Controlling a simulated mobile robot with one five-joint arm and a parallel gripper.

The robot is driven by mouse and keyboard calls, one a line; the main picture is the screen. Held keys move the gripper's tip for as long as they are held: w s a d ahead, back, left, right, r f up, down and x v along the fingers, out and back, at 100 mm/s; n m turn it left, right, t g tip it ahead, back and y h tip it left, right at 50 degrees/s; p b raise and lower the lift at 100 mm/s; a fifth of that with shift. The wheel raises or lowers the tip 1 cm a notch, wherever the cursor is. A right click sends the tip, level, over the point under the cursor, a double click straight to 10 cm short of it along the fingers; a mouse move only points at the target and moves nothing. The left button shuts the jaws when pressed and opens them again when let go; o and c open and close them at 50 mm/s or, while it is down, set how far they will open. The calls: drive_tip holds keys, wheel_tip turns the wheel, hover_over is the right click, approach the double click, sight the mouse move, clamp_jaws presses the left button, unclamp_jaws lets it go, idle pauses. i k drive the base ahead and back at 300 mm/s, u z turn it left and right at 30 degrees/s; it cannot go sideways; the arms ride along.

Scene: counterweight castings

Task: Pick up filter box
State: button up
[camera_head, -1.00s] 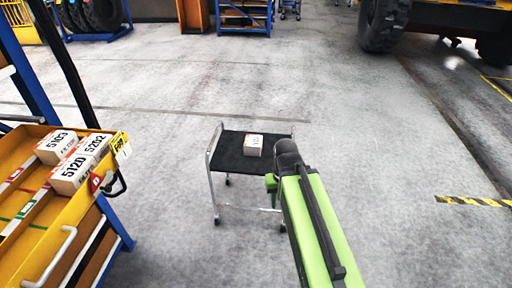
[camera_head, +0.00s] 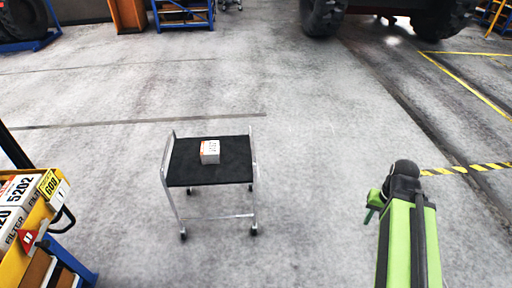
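A small white filter box (camera_head: 210,152) with a printed label and an orange-red patch sits on the black top of a wheeled cart (camera_head: 188,174). More filter boxes (camera_head: 22,192), one marked 5202, lie in the yellow drawer (camera_head: 22,245) at the left edge, partly cut off. My green and black arm rises at the lower right. My gripper (camera_head: 372,207) is at its upper end, to the right of the cart and apart from it. The fingers are small and partly hidden by the arm, so their opening does not show clearly.
The concrete floor around the cart is clear. A blue shelf unit (camera_head: 184,14) stands at the back, and a large vehicle tire (camera_head: 322,16) at the back right. Yellow-black striped tape (camera_head: 465,168) marks the floor at right.

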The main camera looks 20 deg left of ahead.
sight(210, 150)
drive_tip(key=z, duration=0.05)
drive_tip(key=i, duration=2.5)
drive_tip(key=u, duration=1.8)
drive_tip(key=k, duration=0.2)
drive_tip(key=u, duration=2.3)
drive_tip(key=i, duration=1)
drive_tip(key=u, duration=0.35)
